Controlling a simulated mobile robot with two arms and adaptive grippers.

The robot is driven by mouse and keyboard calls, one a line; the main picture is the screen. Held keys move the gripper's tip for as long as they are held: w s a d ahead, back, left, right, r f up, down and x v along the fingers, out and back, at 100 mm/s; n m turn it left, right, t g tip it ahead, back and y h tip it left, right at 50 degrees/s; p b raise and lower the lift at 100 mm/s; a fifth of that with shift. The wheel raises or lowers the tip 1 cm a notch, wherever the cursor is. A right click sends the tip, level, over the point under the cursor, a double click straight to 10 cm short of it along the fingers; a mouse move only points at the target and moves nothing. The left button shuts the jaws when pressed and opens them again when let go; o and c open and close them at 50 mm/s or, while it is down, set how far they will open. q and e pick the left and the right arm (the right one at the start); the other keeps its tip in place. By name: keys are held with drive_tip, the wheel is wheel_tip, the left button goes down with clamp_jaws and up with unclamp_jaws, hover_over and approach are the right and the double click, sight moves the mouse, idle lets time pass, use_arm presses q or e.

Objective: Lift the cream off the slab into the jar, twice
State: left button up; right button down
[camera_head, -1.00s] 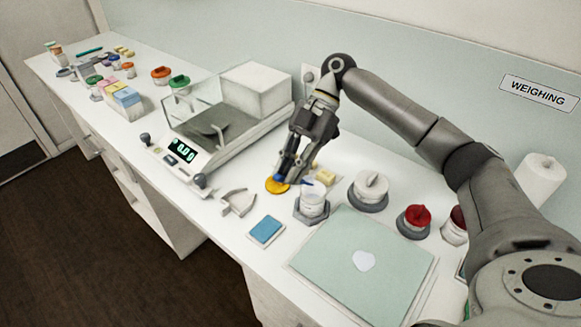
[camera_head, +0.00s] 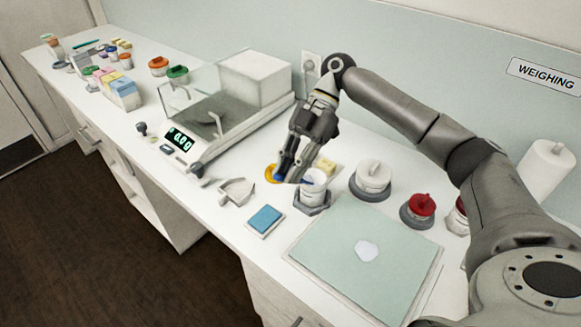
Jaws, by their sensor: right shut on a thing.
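A pale blob of cream (camera_head: 367,250) lies near the middle of the light green slab (camera_head: 350,288). The small white jar (camera_head: 317,194) stands in a grey holder (camera_head: 312,209) behind the slab's left corner. My right gripper (camera_head: 289,178) is just left of the jar, pointing down. It is shut on a slim blue tool (camera_head: 307,182), which reaches toward the jar's mouth. The fingers hide part of the tool, and I cannot tell whether its end is inside the jar or carries cream. My left gripper is out of view.
An orange-yellow disc (camera_head: 271,174) lies beside the gripper. A blue pad (camera_head: 265,219) and a grey rest (camera_head: 236,192) are at the front. The glass-shielded balance (camera_head: 205,128) stands left. White-lidded (camera_head: 373,176) and red-lidded (camera_head: 421,206) jars stand behind the slab.

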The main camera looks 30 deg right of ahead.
drive_tip(key=shift+f, duration=0.35)
idle(0.3)
drive_tip(key=shift+s+a+p, duration=0.1)
drive_tip(key=shift+a+p, duration=0.15)
drive_tip(key=shift+p, duration=0.1)
idle(1.5)
idle(0.5)
drive_tip(key=shift+r+p, duration=2.65)
drive_tip(key=shift+r, duration=0.35)
